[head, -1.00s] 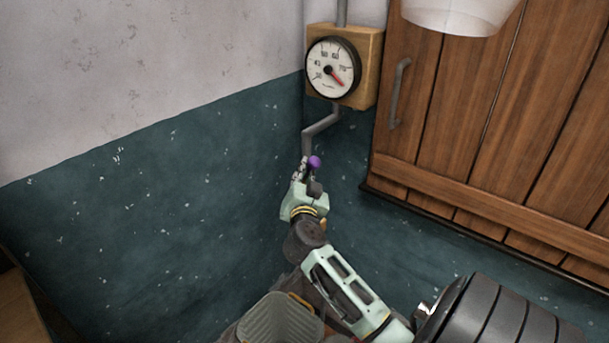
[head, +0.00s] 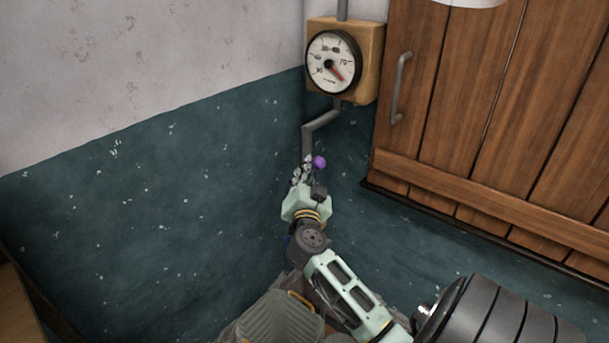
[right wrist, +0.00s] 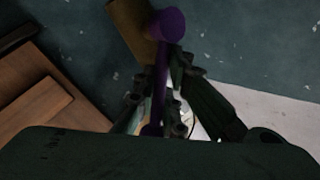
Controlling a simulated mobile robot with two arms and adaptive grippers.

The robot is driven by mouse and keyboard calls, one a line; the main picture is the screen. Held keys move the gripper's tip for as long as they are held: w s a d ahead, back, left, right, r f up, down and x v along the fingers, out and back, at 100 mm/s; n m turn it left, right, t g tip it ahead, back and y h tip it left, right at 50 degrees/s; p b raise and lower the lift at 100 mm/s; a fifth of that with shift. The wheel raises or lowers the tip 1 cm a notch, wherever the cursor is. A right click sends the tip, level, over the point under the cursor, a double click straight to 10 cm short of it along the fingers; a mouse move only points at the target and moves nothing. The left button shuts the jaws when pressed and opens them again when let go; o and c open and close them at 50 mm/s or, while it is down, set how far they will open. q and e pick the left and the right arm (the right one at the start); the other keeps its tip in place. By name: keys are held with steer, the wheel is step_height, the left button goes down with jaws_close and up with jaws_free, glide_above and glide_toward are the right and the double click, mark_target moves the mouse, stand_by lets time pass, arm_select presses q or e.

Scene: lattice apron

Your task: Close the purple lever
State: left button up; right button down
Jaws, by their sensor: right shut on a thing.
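The purple lever shows as a round purple knob (head: 319,162) on the grey pipe below the gauge, in the corner of the room. In the right wrist view the lever's knob (right wrist: 167,25) and its thin purple shaft run down between my fingers. My right gripper (head: 304,170) is at the lever, just left of the knob in the head view. In the right wrist view its fingers (right wrist: 165,88) are shut on the lever's shaft, below the knob. The lever's base is hidden by my gripper and arm. My left gripper is not in view.
A round gauge (head: 333,62) on a yellowish box hangs above the lever, with a grey pipe (head: 322,122) bending down from it. A wooden door (head: 470,110) with a grey handle (head: 399,88) stands to the right. The dark green wall at left is clear.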

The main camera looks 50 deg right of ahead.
steer(key=f+m+h+b, duration=0.1)
steer(key=b, duration=0.2)
steer(key=s+f+m+h+b, duration=0.1)
steer(key=m+b, duration=0.1)
steer(key=f+m+h+b, duration=0.1)
steer(key=m+h+b, duration=0.1)
steer(key=b, duration=0.1)
steer(key=shift+s+d+b, duration=0.1)
steer(key=shift+s+b, duration=0.2)
steer(key=shift+s, duration=0.05)
steer(key=shift+m, duration=0.3)
steer(key=c, duration=1.8)
jaws_free()
steer(key=shift+r+t, duration=0.25)
steer(key=shift+t, duration=0.05)
steer(key=shift+c, duration=0.2)
steer(key=v, duration=1.2)
steer(key=shift+c, duration=0.4)
